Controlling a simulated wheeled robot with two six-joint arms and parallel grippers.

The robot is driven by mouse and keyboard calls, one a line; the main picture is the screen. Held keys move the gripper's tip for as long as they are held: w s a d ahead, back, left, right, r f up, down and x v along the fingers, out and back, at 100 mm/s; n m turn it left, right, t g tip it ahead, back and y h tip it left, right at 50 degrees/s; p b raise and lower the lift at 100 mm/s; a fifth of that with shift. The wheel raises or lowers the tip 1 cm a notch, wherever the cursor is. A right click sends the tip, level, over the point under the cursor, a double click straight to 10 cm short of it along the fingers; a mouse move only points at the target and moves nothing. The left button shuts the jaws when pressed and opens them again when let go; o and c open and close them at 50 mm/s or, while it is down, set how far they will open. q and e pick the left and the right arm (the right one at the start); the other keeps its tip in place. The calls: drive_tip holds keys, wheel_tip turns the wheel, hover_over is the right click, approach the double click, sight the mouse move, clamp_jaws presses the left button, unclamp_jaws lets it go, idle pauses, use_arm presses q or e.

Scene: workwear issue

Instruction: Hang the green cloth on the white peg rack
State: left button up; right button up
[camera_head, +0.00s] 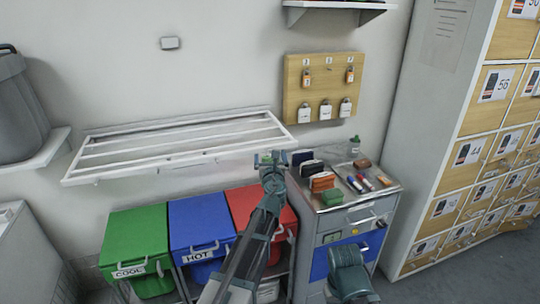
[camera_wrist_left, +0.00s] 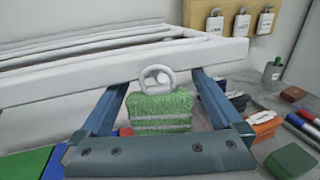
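The white peg rack (camera_head: 160,163) is a slatted frame on the wall, left of centre. Its front rail crosses the left wrist view (camera_wrist_left: 60,85). The green cloth (camera_wrist_left: 160,112) is a small block with pale stripes and a white ring on top. In the head view, the cloth (camera_head: 265,160) is small, just below the rack's right end. My left gripper (camera_head: 271,158) has its fingers on either side of the cloth, seemingly closed on it. The ring overlaps the rail in the wrist view; whether it touches is unclear. My right arm shows at lower right, without visible fingers.
Green (camera_head: 135,238), blue (camera_head: 201,220) and red (camera_head: 258,205) bins stand below the rack. A grey cart (camera_head: 372,205) with wallets, pens and a green block stands right. A wooden padlock board (camera_head: 322,75) hangs above it. Lockers fill the right side.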

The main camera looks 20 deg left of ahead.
use_arm(q)
drive_tip(key=v, duration=1.3)
drive_tip(key=shift+s+d, duration=0.2)
drive_tip(key=shift+s, duration=0.15)
drive_tip(key=s+d+f+n+g, duration=0.1)
drive_tip(key=s+f+n+g, duration=0.85)
drive_tip(key=f+n, duration=0.7)
drive_tip(key=s+d+f+n+g+h, duration=0.2)
drive_tip(key=s+d+n+g, duration=0.2)
drive_tip(key=s+d+n, duration=0.2)
drive_tip(key=s+d+f+n+g+h, duration=0.2)
drive_tip(key=s+d+n, duration=0.3)
drive_tip(key=s, duration=0.5)
drive_tip(key=shift+d+f+n+g+h, duration=0.3)
drive_tip(key=shift+d+f+n+g, duration=0.15)
drive_tip(key=shift+f+g, duration=0.35)
drive_tip(key=shift+r, duration=0.1)
idle(0.4)
